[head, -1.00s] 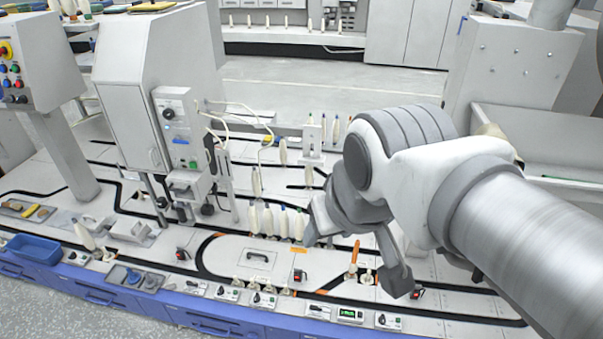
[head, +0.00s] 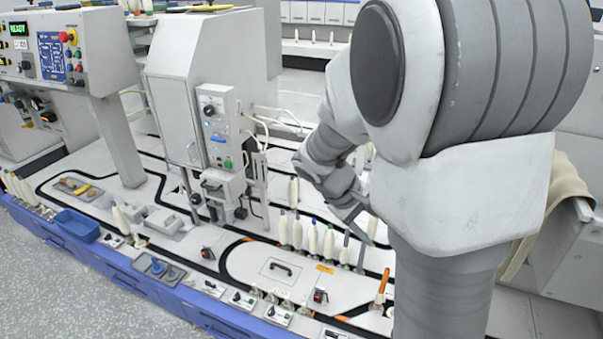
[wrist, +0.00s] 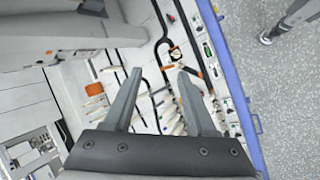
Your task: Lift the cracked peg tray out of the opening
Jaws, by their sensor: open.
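My gripper (head: 362,232) is above the white conveyor deck, right of the row of cream bobbins (head: 298,236). In the wrist view my gripper (wrist: 160,72) has its two grey fingers wide apart with nothing held between them. Small peg trays with cream bobbins or pegs (wrist: 168,112) show below and between the fingers. I cannot tell which peg tray is cracked, and no crack or opening is clear at this size. My arm hides the right part of the deck in the head view.
A plate with a dark handle (head: 281,268) lies in the deck's rounded loop. An orange-handled tool (head: 382,284) stands near the front. A grey machine cabinet (head: 180,110) rises behind left. A blue bin (head: 76,225) sits front left. Black track grooves cross the deck.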

